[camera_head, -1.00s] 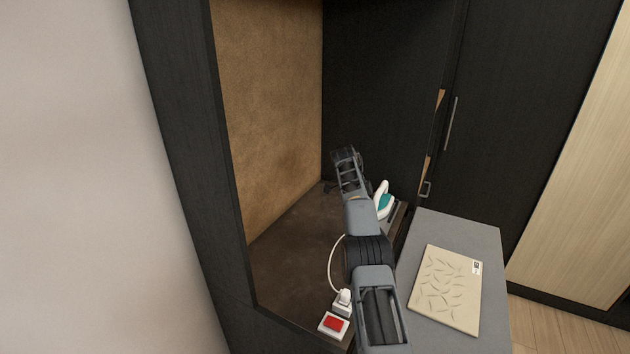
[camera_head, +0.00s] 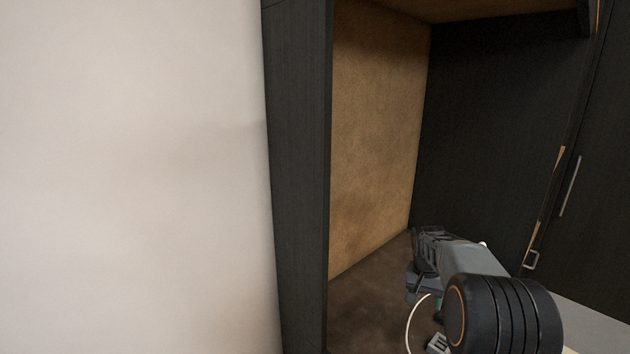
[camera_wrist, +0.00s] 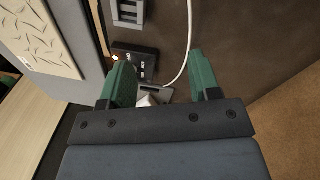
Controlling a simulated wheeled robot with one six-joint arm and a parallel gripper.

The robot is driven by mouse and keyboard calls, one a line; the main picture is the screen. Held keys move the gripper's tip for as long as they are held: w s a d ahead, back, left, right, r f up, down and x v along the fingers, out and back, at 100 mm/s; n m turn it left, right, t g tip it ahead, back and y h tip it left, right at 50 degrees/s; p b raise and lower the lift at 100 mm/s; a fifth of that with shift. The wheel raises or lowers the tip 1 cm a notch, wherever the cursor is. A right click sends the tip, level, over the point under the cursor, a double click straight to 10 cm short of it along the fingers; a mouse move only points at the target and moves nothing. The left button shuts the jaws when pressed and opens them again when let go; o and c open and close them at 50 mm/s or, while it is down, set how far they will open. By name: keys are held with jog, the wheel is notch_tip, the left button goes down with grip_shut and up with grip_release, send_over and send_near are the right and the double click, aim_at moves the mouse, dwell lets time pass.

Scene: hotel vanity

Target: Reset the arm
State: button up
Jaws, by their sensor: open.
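My gripper (camera_wrist: 162,85) shows in the wrist view with its two green fingers apart and nothing between them. It is above the dark niche surface, with a white cord and a small pale block (camera_wrist: 150,97) beyond the fingers. In the head view my gripper (camera_head: 415,265) is at the lower right, over the brown niche floor (camera_head: 372,300). My arm is bent, and its dark round joint is close to the camera. The fingertips are hard to make out there.
A white cord (camera_head: 411,325) runs to a plug (camera_head: 437,343) on the niche floor. A black socket box (camera_wrist: 135,58) lies beyond the fingers. A patterned beige board (camera_wrist: 38,35) lies on a grey top. The dark niche side panel (camera_head: 300,180) stands left of my arm.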

jog(key=s+a+r+n+t, duration=0.1)
jog(key=s+a, duration=0.3)
jog(key=s, duration=0.4)
jog(key=s+a+r+n+t+y, duration=0.1)
jog(key=s+a+r+n+t, duration=0.1)
jog(key=s, duration=0.6)
jog(key=s+a+r+n+t, duration=0.1)
jog(key=s+a+r+n, duration=0.2)
jog(key=s+a, duration=0.3)
jog(key=shift+s+a+r, duration=0.25)
jog(key=shift+s+a, duration=0.05)
jog(key=shift+s, duration=0.8)
